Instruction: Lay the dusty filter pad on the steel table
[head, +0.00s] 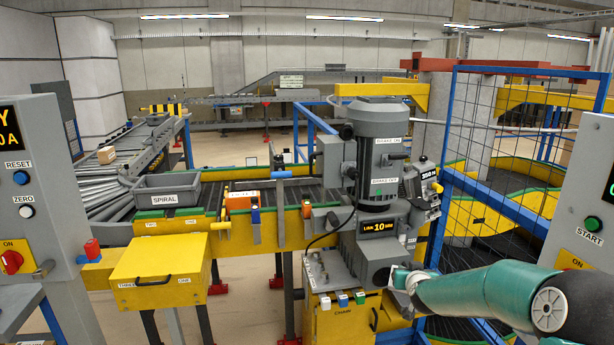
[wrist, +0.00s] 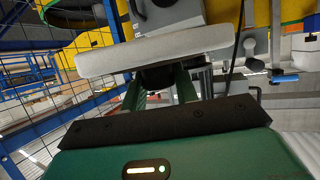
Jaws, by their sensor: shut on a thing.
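The filter pad (wrist: 155,52) is a pale, off-white slab with rounded ends, seen edge-on across the wrist view. My gripper (wrist: 160,84) is shut on it; the pad spans well beyond both fingers, and a dark part between them hides some of the grip. In the head view my arm reaches in from the right and its end (head: 405,282) is beside the grey motor housing. I cannot make out the pad there. A grey tabletop (head: 14,302) with a blue leg shows at the lower left edge; I cannot tell if it is the steel table.
The grey motor unit (head: 381,150) stands close to my gripper on the yellow conveyor frame. A blue mesh fence (head: 500,150) is to the right. A yellow box (head: 160,272) and a grey SPIRAL bin (head: 180,188) are at left. Control cabinets flank both sides.

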